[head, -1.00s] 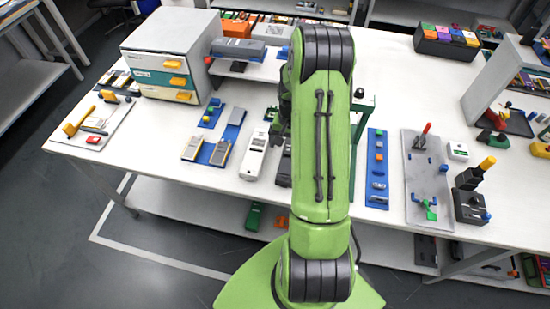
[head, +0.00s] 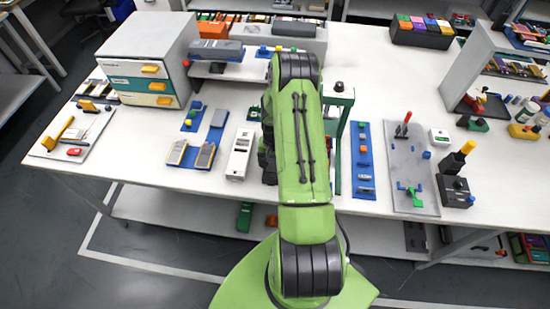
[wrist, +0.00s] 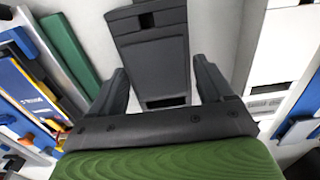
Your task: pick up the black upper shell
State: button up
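The black upper shell (wrist: 152,58) lies on the white table in the wrist view, a dark flat casing with a slot near its near end. My gripper (wrist: 160,78) is open, with one finger on each side of the shell's near part. Small gaps seem to show between the fingers and the shell, and I cannot tell whether either touches. In the head view my arm covers most of this spot. Only a dark patch shows left of the arm, and I cannot separate gripper from shell there.
A white casing (head: 240,153) lies left of my arm. A green press frame (head: 340,130) stands close on the right, with a blue strip (head: 363,168) and a grey board (head: 408,168) beyond. A drawer cabinet (head: 150,65) stands at the back left. Bare table lies around the blue pads.

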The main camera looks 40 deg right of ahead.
jog(key=c, duration=0.7)
jog(key=shift+r, duration=0.25)
jog(key=r, duration=0.3)
jog(key=shift+s+a, duration=0.15)
jog(key=shift+a, duration=0.05)
jog(key=s+a, duration=0.3)
jog(key=a, duration=0.1)
jog(key=s+a+b, duration=0.1)
jog(key=s+a, duration=0.3)
jog(key=a, duration=0.1)
jog(key=s+a, duration=0.3)
jog(key=a, duration=0.1)
jog(key=shift+s+a, duration=0.35)
jog(key=shift+a, duration=0.05)
